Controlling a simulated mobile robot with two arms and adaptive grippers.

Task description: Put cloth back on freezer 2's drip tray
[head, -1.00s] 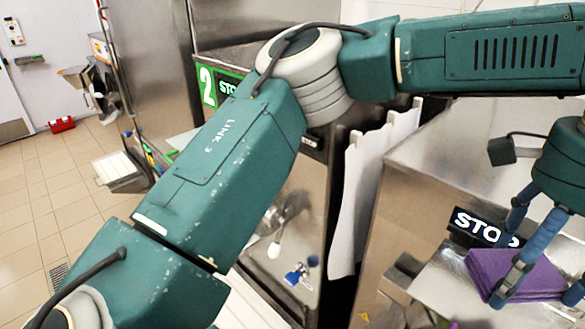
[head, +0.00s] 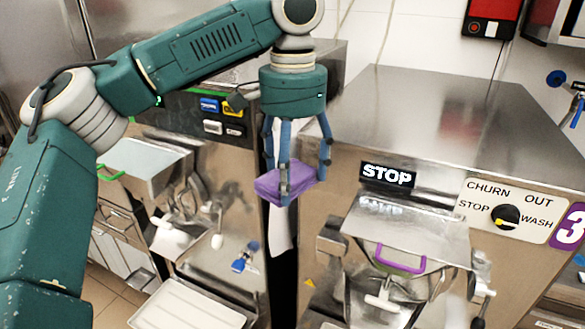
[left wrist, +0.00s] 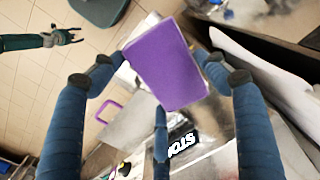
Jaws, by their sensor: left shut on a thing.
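A folded purple cloth (head: 284,182) is gripped in the fingers of my left gripper (head: 290,180), in the air in front of the gap between the two freezers. The cloth also fills the middle of the left wrist view (left wrist: 165,65), between the blue fingers. Freezer 2 (head: 225,190) stands left of the gap, with a white drip tray (head: 190,306) low at its front; I see no cloth on that tray. My right gripper (left wrist: 62,38) shows small at the upper left of the left wrist view, its fingers apart and empty.
Freezer 3 (head: 450,120) stands on the right, with a STOP sign (head: 387,175), a purple-handled hopper lid (head: 405,232) and a dial panel (head: 507,215). Freezer 2's spout and blue-tipped part (head: 243,257) stick out above its tray. A white sheet (head: 282,228) hangs between the freezers.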

